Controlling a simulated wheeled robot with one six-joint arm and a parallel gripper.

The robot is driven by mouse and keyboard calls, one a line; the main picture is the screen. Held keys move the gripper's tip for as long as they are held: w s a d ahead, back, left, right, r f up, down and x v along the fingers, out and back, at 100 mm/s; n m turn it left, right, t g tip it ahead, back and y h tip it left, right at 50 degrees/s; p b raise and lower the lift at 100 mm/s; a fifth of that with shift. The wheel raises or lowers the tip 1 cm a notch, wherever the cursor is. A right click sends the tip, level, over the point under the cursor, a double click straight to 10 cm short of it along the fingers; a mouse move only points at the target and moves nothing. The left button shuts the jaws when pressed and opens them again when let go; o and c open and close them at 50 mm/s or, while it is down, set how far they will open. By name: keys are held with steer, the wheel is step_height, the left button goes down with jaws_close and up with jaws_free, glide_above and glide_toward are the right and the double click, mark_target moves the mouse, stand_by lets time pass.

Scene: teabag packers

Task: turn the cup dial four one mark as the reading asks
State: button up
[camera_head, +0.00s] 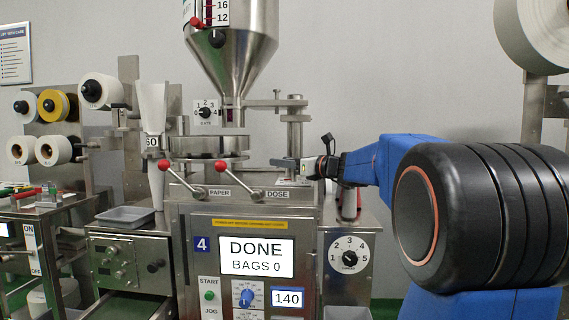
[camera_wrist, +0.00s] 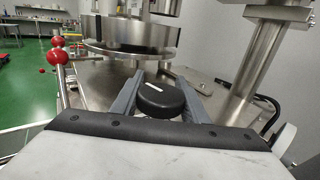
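The machine marked 4 (camera_head: 202,244) stands in the middle of the head view. Its screen (camera_head: 256,257) reads DONE, BAGS 0. In the wrist view, a round black knob (camera_wrist: 162,100) with a white mark stands on the machine's metal top. My gripper (camera_wrist: 159,80) has one finger on each side of this knob; whether they touch it is unclear. In the head view my gripper (camera_head: 311,168) is at the machine's top right, and the knob is hidden or too small to make out. A white dial numbered 1 to 5 (camera_head: 348,255) is below; its label is too small to read.
A steel hopper (camera_head: 231,52) hangs above a round metal turntable (camera_head: 208,146). Two red-balled levers (camera_head: 164,164) are at the front, by PAPER and DOSE labels. A metal post (camera_wrist: 255,70) stands right of my gripper. A gate dial (camera_head: 205,112) is at the back.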

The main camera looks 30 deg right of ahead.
steer(key=c, duration=0.3)
steer(key=shift+c, duration=0.2)
steer(key=shift+h, duration=0.3)
steer(key=shift+w+d+m+t+h, duration=0.1)
steer(key=shift+d+m+t+h, duration=0.1)
steer(key=shift+m+h, duration=0.35)
steer(key=shift+d+m+t+h, duration=0.1)
steer(key=shift+m+t+h, duration=0.1)
steer(key=shift+m+h, duration=0.35)
steer(key=shift+d+r+m+h, duration=0.1)
steer(key=shift+d+m+h, duration=0.2)
steer(key=shift+m+h, duration=0.7)
steer(key=shift+d+r+m+h, duration=0.1)
steer(key=shift+d+m+h, duration=0.25)
steer(key=shift+h, duration=1.15)
steer(key=shift+m+h, duration=0.25)
steer(key=shift+h, duration=0.05)
steer(key=shift+f, duration=0.15)
